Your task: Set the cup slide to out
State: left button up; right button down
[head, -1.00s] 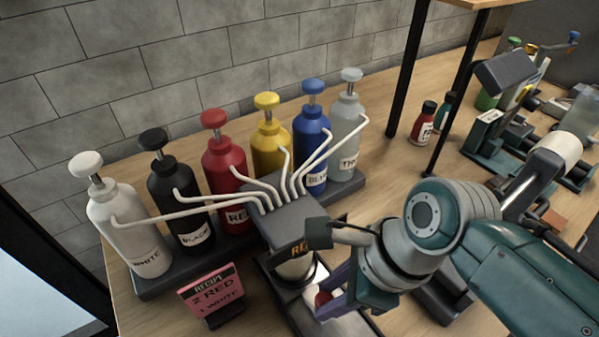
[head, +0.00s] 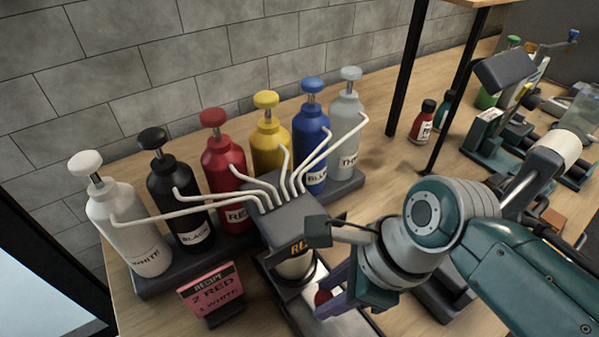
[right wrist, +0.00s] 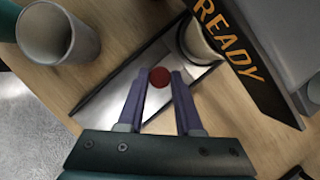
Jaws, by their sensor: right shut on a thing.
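The cup slide is a pale metal plate in a dark rail (right wrist: 112,92), below the dispenser head (head: 294,218). A pale cup (head: 294,266) stands on it under the head, partly covered by it; the cup also shows at the upper right of the right wrist view (right wrist: 200,44). A red knob (head: 322,297) stands at the slide, in front of the cup. It also shows in the right wrist view (right wrist: 159,77). My right gripper (right wrist: 158,80) is shut on the knob, with a purple finger on either side. My left gripper is not in view.
Six pump bottles, including a red one (head: 225,165), stand in a row behind the dispenser, with thin spouts leading to it. A pink recipe card (head: 211,293) stands at the left. Another grey cup (right wrist: 57,36) is near the slide. Tools fill the right side.

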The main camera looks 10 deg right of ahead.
dwell(0.3)
jog(key=shift+s+d+r+p, duration=0.15)
jog(key=shift+s+p, duration=0.25)
jog(key=shift+p, duration=0.1)
jog(key=s+p, duration=0.1)
jog(key=s, duration=0.1)
jog(key=s+d+p, duration=0.1)
jog(key=s+p, duration=0.1)
jog(key=s+d+p, duration=0.1)
jog(key=s+p, duration=0.1)
jog(key=shift+r, duration=0.2)
jog(key=s+d+p, duration=0.1)
jog(key=s, duration=0.1)
jog(key=s+p, duration=0.1)
jog(key=s, duration=0.1)
jog(key=s+d+p, duration=0.1)
jog(key=s, duration=0.2)
jog(key=shift+d+f, duration=0.25)
jog(key=shift+d, duration=0.1)
jog(key=shift+s+d+f+p, duration=0.1)
jog(key=shift+s+d+p, duration=0.2)
jog(key=shift+s, duration=0.45)
jog(key=c, duration=0.8)
grip_release()
jog(key=shift+s, duration=0.15)
jog(key=shift+o, duration=1.1)
